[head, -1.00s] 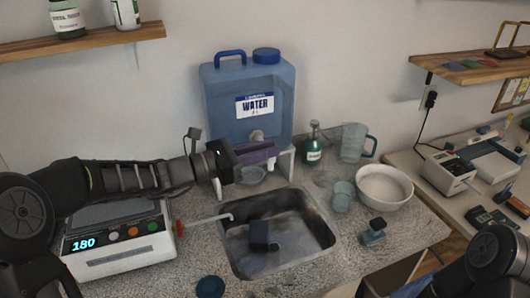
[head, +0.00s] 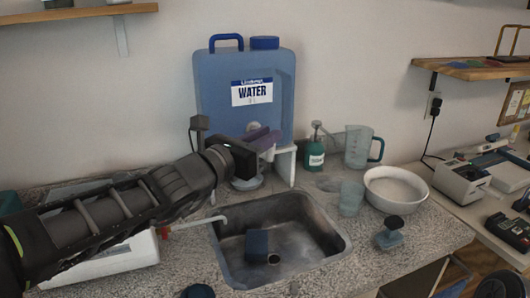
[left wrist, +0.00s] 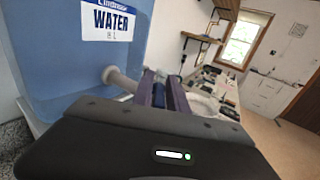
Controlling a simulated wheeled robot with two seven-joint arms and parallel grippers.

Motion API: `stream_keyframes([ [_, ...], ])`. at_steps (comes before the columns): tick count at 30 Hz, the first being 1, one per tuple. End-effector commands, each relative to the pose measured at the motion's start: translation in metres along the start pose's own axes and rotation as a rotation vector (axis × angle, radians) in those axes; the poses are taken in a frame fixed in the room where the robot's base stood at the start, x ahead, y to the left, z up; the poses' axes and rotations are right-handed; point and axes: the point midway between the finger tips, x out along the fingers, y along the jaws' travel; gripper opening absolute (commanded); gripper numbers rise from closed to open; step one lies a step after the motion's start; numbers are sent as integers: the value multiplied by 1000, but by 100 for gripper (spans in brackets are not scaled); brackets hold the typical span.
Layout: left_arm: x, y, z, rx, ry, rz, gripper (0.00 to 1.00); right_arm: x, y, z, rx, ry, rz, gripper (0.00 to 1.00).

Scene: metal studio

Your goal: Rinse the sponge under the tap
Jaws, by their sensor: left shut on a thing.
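A dark blue block (head: 257,244), apparently the sponge, lies in the metal sink (head: 330,251) beside the drain. A blue water container (head: 215,100) stands behind the sink, with a pale tap (head: 253,127) low on its front; the tap also shows in the left wrist view (left wrist: 118,77). My left gripper (head: 265,138) is at this tap, its purple fingers closed and apparently holding part of it. A thin white spout (head: 200,221) with a red end reaches over the sink's left edge. My right gripper is out of view.
A green bottle (head: 315,156), clear jug (head: 357,147), cup (head: 351,198) and white bowl (head: 396,188) stand right of the container. A teal block with a dark knob (head: 390,235) sits right of the sink. My left arm covers the counter's left side.

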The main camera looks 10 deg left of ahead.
Motion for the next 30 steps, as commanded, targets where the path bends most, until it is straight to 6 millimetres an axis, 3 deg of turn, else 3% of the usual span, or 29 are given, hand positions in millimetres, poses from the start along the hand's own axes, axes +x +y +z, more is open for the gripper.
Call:
stream_keyframes([
  [12, 0, 0, 0, 1, 2, 8, 0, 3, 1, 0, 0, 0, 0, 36],
  [13, 0, 0, 0, 1, 1, 8, 20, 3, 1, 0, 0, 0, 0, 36],
  [18, 0, 0, 0, 1, 1, 8, 33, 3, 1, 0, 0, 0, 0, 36],
  [30, -10, 0, 1, 1, 1, 9, 33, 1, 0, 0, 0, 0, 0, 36],
])
